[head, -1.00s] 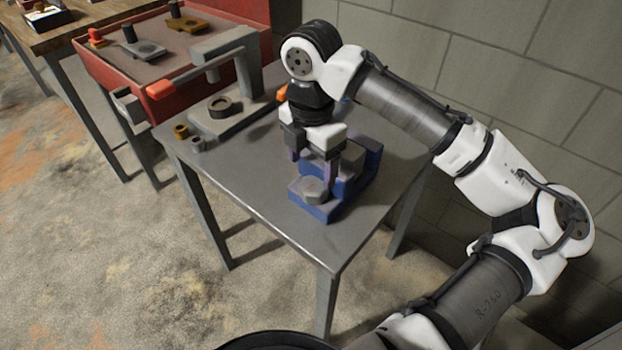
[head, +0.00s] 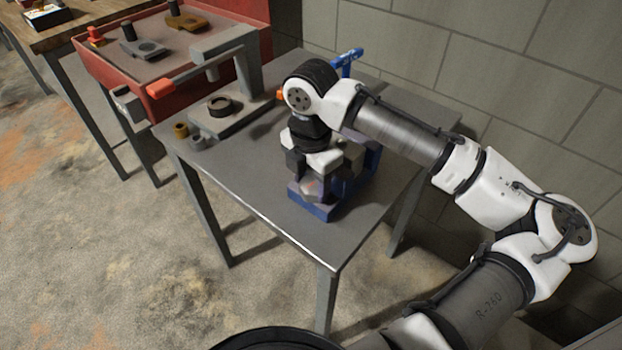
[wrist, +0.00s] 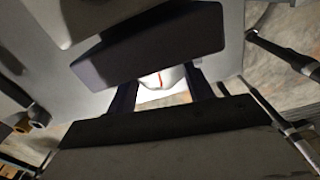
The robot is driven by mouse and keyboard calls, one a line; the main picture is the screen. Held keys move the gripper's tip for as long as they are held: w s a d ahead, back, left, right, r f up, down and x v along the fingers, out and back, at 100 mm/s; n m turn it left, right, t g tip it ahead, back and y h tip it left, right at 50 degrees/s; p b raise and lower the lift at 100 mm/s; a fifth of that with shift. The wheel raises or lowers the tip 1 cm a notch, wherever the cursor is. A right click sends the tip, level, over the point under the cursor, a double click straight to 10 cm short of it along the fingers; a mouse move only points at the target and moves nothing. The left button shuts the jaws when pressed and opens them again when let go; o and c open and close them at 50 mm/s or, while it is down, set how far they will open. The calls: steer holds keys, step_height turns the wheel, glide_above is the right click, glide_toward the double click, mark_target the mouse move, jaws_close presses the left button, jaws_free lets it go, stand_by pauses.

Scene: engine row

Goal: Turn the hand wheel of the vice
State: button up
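The vice (head: 322,210) is blue and stands on the grey metal table. Its hand wheel (head: 309,187), a small grey faceted knob, sits at the vice's near end. My gripper (head: 313,181) points down right over the wheel, with its fingers low around it, and hides much of the vice. In the wrist view the two dark fingers of my gripper (wrist: 162,88) stand apart. A pale rounded thing with a red mark, seemingly the wheel (wrist: 160,78), shows between them. A gap seems to remain beside it. A dark block crosses the upper part of that view.
A grey press (head: 240,75) with a red-tipped lever stands at the table's left, beside small brass and grey bushings (head: 181,131). A blue-handled item (head: 346,60) is behind my arm. A red tray (head: 103,75) holds parts. The table's front is clear; a block wall is behind.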

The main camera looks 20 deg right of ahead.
mark_target(311, 184)
steer(key=shift+c, duration=0.8)
steer(key=shift+m+p, duration=0.35)
steer(key=shift+m, duration=0.45)
steer(key=o, duration=1)
steer(key=shift+r, duration=0.1)
step_height(311, 184, up, 14)
steer(key=shift+f+b, duration=0.15)
steer(key=shift+b, duration=0.2)
